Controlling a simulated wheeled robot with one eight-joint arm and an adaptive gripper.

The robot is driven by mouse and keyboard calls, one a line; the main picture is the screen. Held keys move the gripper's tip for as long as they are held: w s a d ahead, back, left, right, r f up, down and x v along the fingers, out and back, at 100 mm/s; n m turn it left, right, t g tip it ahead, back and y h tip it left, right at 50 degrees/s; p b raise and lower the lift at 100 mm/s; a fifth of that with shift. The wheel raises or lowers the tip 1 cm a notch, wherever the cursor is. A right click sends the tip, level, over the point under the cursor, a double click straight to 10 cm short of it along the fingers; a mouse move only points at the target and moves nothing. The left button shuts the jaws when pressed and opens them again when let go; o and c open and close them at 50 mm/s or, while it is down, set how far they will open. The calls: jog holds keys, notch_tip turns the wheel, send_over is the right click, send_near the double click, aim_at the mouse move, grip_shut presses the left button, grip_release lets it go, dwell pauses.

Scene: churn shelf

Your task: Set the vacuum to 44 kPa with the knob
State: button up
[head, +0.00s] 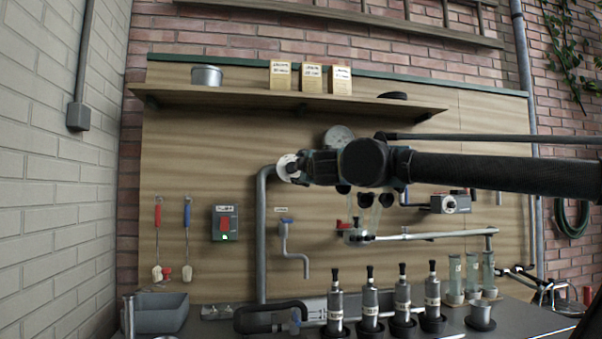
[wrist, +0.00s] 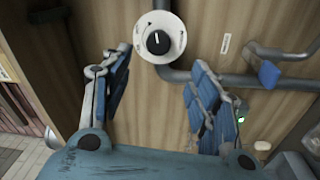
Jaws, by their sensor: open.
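The black knob (wrist: 157,42) sits in the middle of a round white dial (wrist: 173,52) with dark scale marks in the wrist view. A white line on the knob points roughly to the top of the picture. In the head view the dial (head: 286,166) shows partly behind my gripper (head: 301,166), at the top bend of a grey pipe. In the wrist view my gripper (wrist: 163,65) is open, with its blue-padded fingers spread either side below the dial, empty and apart from the knob. A round gauge (head: 339,136) is partly hidden by my arm; its reading is too small to tell.
The grey pipe (head: 262,235) runs down the wooden panel. A blue-handled tap (head: 286,230) and a switch box (head: 225,223) with a green light flank it. A shelf (head: 240,94) is above; several black-topped cylinders (head: 335,305) stand on the bench below.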

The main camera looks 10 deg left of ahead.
jog(key=shift+s, duration=0.15)
jog(key=m+h, duration=0.1)
jog(key=m, duration=1.5)
send_near(292, 168)
jog(key=x, duration=0.8)
jog(key=shift+w, duration=0.35)
